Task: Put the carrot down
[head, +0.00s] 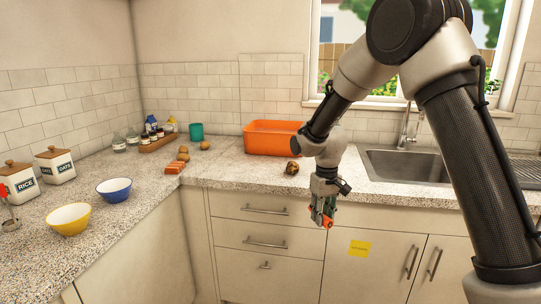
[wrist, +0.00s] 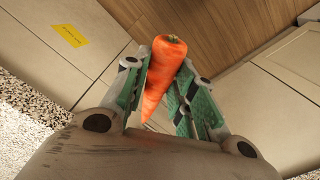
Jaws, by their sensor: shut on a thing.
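The orange carrot (wrist: 165,65) is between the green-padded fingers of my gripper (wrist: 160,90) in the wrist view, its thick end sticking out past the fingertips. My gripper (head: 322,214) is shut on it. In the head view, the gripper points down in front of the cabinet fronts, at or below counter height, and only a bit of the carrot (head: 328,223) shows. The carrot is apart from any surface, as far as I can see.
The counter (head: 225,174) holds an orange tub (head: 270,139), a dark round item (head: 292,168), several brown round items (head: 183,153), a yellow bowl (head: 69,219) and a blue bowl (head: 114,189). A sink (head: 395,165) is at right. Bare counter lies left of the gripper.

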